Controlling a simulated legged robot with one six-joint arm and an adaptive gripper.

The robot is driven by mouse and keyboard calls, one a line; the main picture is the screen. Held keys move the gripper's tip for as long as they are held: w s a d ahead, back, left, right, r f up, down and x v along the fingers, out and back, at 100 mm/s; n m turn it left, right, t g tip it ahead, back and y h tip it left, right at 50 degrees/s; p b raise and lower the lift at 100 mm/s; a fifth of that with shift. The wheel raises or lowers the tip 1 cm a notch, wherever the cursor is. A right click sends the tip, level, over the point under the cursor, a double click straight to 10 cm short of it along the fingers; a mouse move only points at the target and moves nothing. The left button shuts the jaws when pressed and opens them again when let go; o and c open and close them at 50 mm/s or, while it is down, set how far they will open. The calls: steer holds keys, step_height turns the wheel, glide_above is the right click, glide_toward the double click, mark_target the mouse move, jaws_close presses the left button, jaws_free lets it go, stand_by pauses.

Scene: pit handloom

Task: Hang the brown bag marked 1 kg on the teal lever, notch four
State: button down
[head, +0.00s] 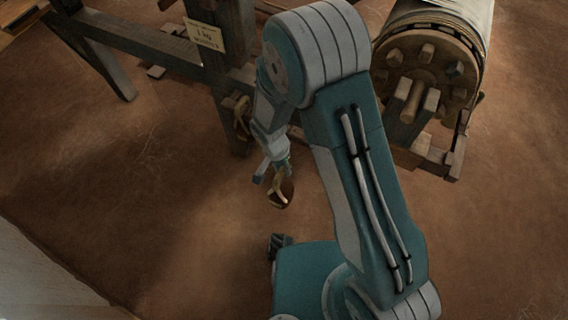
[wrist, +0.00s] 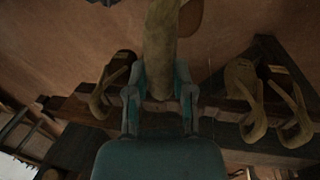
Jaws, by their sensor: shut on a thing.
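My gripper (head: 275,168) is shut on the tan hook or handle of a brown bag (head: 286,194) and holds it over the reddish-brown floor. In the wrist view the tan handle (wrist: 161,45) runs up from between the two fingers, with a brown edge of the bag (wrist: 191,14) at the top. No marking shows on the bag. A pale sign (head: 205,35) reading 1 kg is on the dark wooden post behind my arm. I cannot make out a teal lever or its notches in either view.
Tan hooks hang on the post (head: 241,115); in the wrist view one (wrist: 108,90) is left of my gripper and others (wrist: 250,105) are right. A wooden toothed roller (head: 425,68) stands at right.

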steer(key=shift+s+a, duration=0.3)
steer(key=shift+s, duration=0.35)
steer(key=shift+s+a, duration=0.3)
steer(key=shift+s, duration=0.35)
steer(key=s+a+r, duration=0.1)
steer(key=s+a, duration=0.2)
steer(key=s, duration=0.6)
steer(key=shift+a, duration=0.35)
steer(key=shift+s, duration=0.2)
